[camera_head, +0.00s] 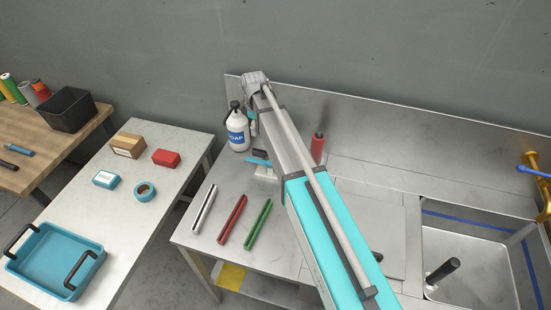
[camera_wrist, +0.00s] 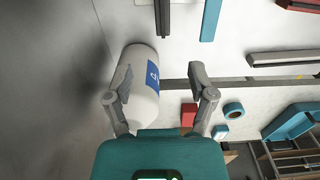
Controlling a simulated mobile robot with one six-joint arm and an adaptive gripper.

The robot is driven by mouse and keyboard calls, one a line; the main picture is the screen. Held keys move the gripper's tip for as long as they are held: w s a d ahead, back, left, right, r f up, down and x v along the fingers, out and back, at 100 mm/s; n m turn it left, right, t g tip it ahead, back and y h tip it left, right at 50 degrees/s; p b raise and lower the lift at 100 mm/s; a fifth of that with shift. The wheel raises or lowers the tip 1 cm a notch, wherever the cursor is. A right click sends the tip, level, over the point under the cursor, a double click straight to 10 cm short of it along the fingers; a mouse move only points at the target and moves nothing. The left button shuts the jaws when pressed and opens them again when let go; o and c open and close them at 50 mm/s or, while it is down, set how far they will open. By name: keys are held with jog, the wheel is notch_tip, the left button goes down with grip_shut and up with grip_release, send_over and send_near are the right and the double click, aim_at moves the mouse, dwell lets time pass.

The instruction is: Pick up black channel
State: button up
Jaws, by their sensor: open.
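A dark channel, apparently the black channel (camera_wrist: 163,18), shows at the top of the wrist view, cut off by the edge, beside a pale block. In the head view a black piece (camera_head: 260,154) lies behind the bench's left part, partly hidden by my arm. My gripper (camera_wrist: 161,78) is open, its fingers apart with nothing held. The dark channel is beyond the fingertips, not between them. A white soap bottle (camera_wrist: 143,84) shows near the left finger; it also stands upright in the head view (camera_head: 238,135). My gripper is mostly hidden in the head view.
A teal strip (camera_head: 257,161) lies near the black piece. Silver (camera_head: 204,208), red (camera_head: 232,220) and green (camera_head: 258,224) channels lie at the bench front. A red bottle (camera_head: 318,147) stands behind my arm. A sink (camera_head: 470,265) is at right; a side table (camera_head: 115,235) is at left.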

aim_at(257, 150)
jog(key=shift+f+b, duration=3.4)
jog(key=shift+f, duration=0.5)
jog(key=shift+f+b, duration=0.1)
jog(key=shift+b, duration=0.25)
jog(key=f+b, duration=0.3)
jog(key=shift+s+a+f, duration=0.15)
jog(key=shift+a+f, duration=0.1)
jog(key=shift+f+b, duration=0.75)
jog(key=shift+b, duration=0.25)
grip_shut()
